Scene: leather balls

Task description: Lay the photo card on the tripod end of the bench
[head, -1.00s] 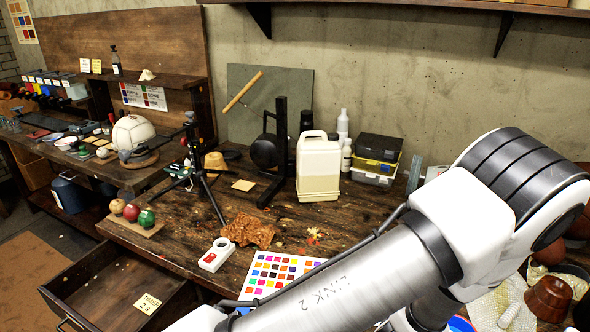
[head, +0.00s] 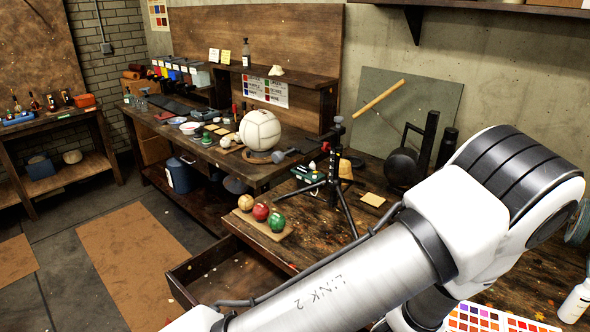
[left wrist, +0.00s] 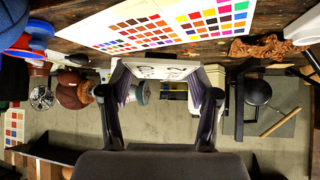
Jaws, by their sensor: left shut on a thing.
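My left gripper (left wrist: 161,80) is shut on a pale card with dark printed marks (left wrist: 158,70), seen nearly edge-on between the fingers in the left wrist view; it looks like the photo card, though its picture is not readable. In the head view the gripper and card are out of sight; only my arm shows across the lower right. The black tripod (head: 333,178) stands upright on the left end of the wooden bench (head: 520,268). My right gripper is in neither view.
A board with three balls (head: 262,220) lies at the bench's left edge, above an open drawer (head: 215,268). A green item (head: 308,174) sits behind the tripod. A black stand (head: 425,150) is to the right. A colour chart (head: 485,320) lies at the front.

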